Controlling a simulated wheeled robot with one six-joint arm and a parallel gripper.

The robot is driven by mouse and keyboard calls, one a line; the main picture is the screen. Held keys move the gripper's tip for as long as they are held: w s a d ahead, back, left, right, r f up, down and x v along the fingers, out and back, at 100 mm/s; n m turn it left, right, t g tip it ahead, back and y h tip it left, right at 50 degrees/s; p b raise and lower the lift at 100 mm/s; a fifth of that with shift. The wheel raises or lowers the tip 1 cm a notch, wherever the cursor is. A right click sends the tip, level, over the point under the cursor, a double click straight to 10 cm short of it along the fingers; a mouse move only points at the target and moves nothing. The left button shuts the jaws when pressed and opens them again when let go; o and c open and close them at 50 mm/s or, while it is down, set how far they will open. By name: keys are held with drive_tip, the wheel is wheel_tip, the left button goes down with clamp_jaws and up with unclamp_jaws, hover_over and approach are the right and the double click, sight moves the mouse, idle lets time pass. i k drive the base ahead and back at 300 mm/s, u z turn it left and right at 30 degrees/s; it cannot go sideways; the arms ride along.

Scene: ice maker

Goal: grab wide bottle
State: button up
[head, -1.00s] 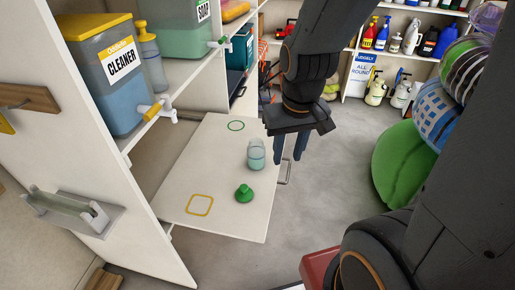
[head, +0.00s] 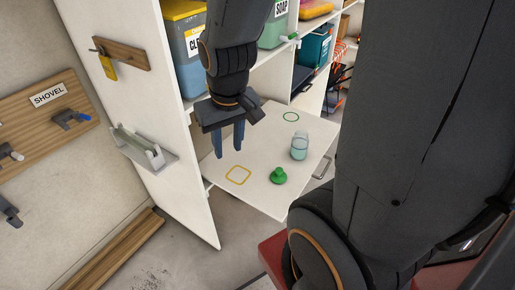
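A wide, clear bottle (head: 299,146) with pale liquid inside stands upright, with no cap on it, on a fold-out white shelf board (head: 262,190). A green cap-like piece (head: 278,176) with a knob lies on the board in front of it. My gripper (head: 228,141) hangs fingers-down over the left part of the board, left of the bottle and apart from it. Its two blue-grey fingers are spread with nothing visible between them.
The board bears a green ring mark (head: 291,117) and a yellow square mark (head: 238,175). A white side panel (head: 184,130) with a holder (head: 145,150) stands close to the left. A cleaner container (head: 188,70) and a soap container (head: 273,32) sit on the shelf behind.

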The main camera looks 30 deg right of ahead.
sight(300, 141)
drive_tip(key=u, duration=1.35)
drive_tip(key=k, duration=0.4)
drive_tip(key=z, duration=1.75)
